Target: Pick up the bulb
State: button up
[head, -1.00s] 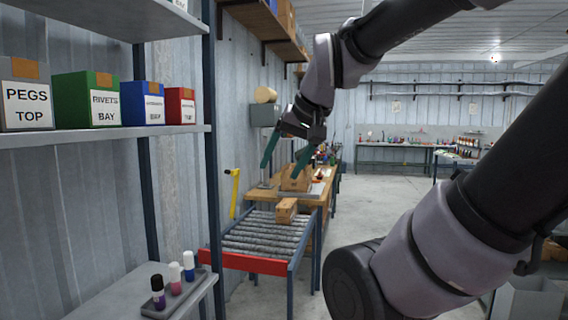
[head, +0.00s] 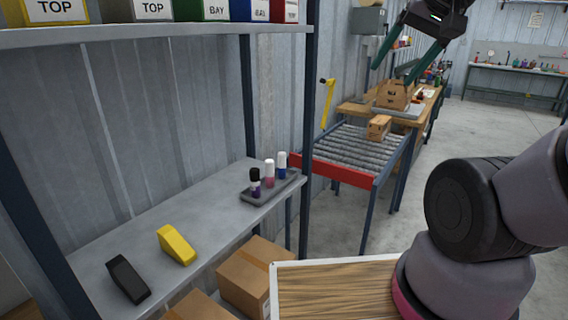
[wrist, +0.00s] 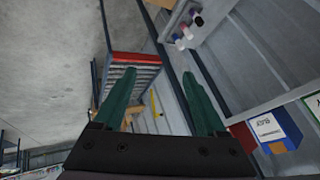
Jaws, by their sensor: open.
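I cannot make out a bulb for certain in either current view. My gripper (head: 392,75) is at the top of the head view, its two green fingers spread apart with nothing between them. It hangs in the air, in the picture in front of the far workbench. In the wrist view my gripper (wrist: 159,73) is also open and empty, with the roller conveyor (wrist: 134,72) and the shelves beyond it.
The grey shelf (head: 205,215) holds a tray (head: 270,192) of several capped bottles, a yellow wedge-shaped object (head: 176,245) and a black one (head: 128,279). Labelled bins stand above. A conveyor (head: 350,150) carries a small carton (head: 379,127). Cartons (head: 250,272) sit low. Floor on the right is clear.

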aim_at(282, 155)
jog(key=z, duration=3.05)
jog(key=u, duration=3.3)
jog(key=i+l+u, duration=0.2)
jog(key=i+l, duration=0.2)
jog(key=l, duration=0.15)
jog(key=i+l+u, duration=0.1)
jog(key=i, duration=0.15)
